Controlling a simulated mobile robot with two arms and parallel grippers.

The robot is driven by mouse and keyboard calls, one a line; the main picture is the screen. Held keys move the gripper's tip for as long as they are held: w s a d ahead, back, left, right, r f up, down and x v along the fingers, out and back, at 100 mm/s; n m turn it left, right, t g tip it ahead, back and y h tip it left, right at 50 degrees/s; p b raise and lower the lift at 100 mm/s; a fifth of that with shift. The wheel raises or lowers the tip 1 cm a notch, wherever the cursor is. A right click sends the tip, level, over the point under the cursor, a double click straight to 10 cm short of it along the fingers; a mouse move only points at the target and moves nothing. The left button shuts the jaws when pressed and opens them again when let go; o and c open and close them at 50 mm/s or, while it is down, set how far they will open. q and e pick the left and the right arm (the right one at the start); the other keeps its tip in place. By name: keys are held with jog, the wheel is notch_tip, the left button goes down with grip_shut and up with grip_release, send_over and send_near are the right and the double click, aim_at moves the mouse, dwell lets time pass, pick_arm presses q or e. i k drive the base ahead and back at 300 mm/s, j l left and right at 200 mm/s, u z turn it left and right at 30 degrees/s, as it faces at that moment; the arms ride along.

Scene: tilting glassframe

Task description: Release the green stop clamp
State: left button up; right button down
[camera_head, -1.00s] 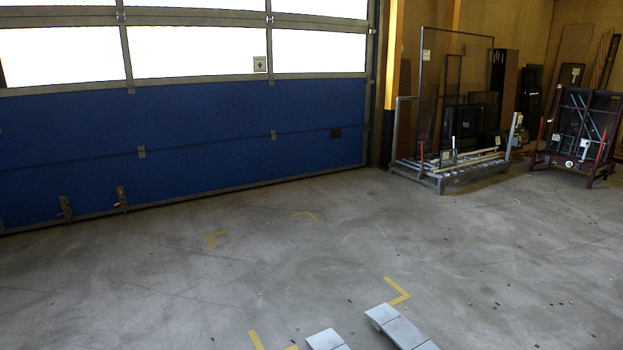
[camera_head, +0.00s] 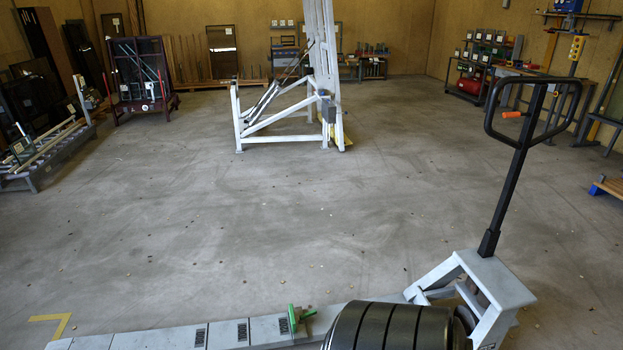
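A small green clamp (camera_head: 293,318) sits on a long light-grey beam (camera_head: 175,336) at the bottom of the head view. It has an upright green part and a short green piece angled out to its right, with a brownish part beside it. At this size I cannot tell whether it is tight or loose. A dark ribbed cylinder (camera_head: 372,326) lies close to its right, and the bottom edge cuts it off. Neither of my grippers is in view.
A grey frame (camera_head: 497,285) with a black loop handle (camera_head: 518,150) rises at the right. A white tilting stand (camera_head: 288,128) stands further back. Glass racks stand at the left, shelves and benches at the back right. The concrete floor between is mostly clear.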

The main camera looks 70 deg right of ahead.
aim_at(313, 313)
jog(key=l+z, duration=0.1)
jog(key=z, duration=0.35)
jog(key=l+z, duration=0.15)
jog(key=z, duration=0.3)
jog(key=k+l+z, duration=0.1)
jog(key=z, duration=0.4)
jog(key=l+z, duration=0.2)
jog(key=z, duration=0.25)
jog(key=i+l, duration=0.1)
jog(key=l+z, duration=0.05)
jog(key=l, duration=0.05)
